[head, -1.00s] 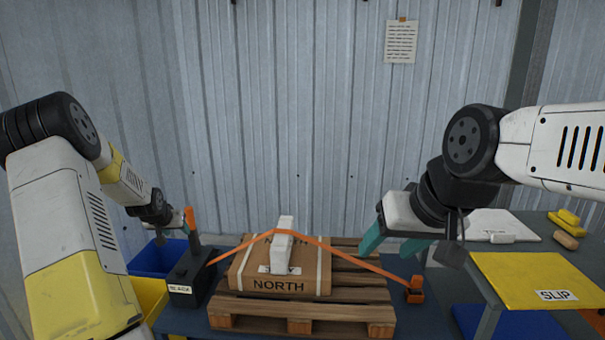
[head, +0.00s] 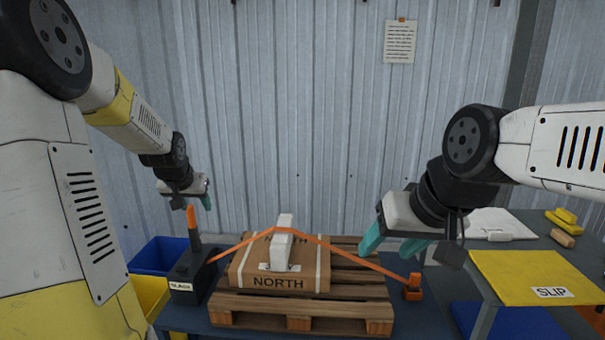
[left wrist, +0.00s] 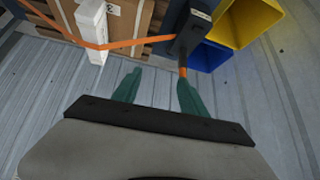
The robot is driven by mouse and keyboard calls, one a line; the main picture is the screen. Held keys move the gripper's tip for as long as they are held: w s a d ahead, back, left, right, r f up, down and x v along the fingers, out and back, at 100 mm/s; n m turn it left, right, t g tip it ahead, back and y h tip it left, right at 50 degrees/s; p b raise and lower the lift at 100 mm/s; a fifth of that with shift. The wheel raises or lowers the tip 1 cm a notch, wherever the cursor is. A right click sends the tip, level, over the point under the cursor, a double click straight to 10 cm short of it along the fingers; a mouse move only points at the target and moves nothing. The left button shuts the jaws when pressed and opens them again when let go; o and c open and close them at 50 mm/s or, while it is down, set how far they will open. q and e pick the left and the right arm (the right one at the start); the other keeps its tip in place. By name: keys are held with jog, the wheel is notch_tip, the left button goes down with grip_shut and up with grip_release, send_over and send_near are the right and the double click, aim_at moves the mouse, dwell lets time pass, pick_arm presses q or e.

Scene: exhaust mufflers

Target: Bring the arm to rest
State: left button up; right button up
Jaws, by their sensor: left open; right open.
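My left gripper (head: 200,201) is open and empty, in the air above and behind the black box with an orange lever. Its two green fingers also show apart in the left wrist view (left wrist: 157,92). My right gripper (head: 392,248) is open and empty, with green fingers, in the air above the right side of the pallet. Between them a cardboard box (head: 295,282) marked NORTH sits on a wooden pallet (head: 255,308). An orange strap (head: 345,253) runs over a white piece (head: 283,243) on top of the box.
The black lever box (head: 187,277) stands left of the pallet, near a blue bin (head: 155,257) and a yellow bin (head: 149,294). An orange buckle (head: 413,288) is at the right. A side table holds a yellow sheet (head: 520,278) labelled SLIP. The corrugated wall stands behind.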

pick_arm(q)
jog(key=s+d+r+h, duration=0.1)
jog(key=s+d+r, duration=0.1)
jog(key=s+d, duration=0.3)
jog(key=s+d+r+h, duration=0.1)
jog(key=s+d, duration=0.4)
jog(key=s, duration=0.9)
jog(key=s+d+r+m+g+h, duration=0.1)
jog(key=s+d+r, duration=0.3)
jog(key=s, duration=0.6)
jog(key=shift+s+d, duration=0.15)
jog(key=shift+d, duration=0.5)
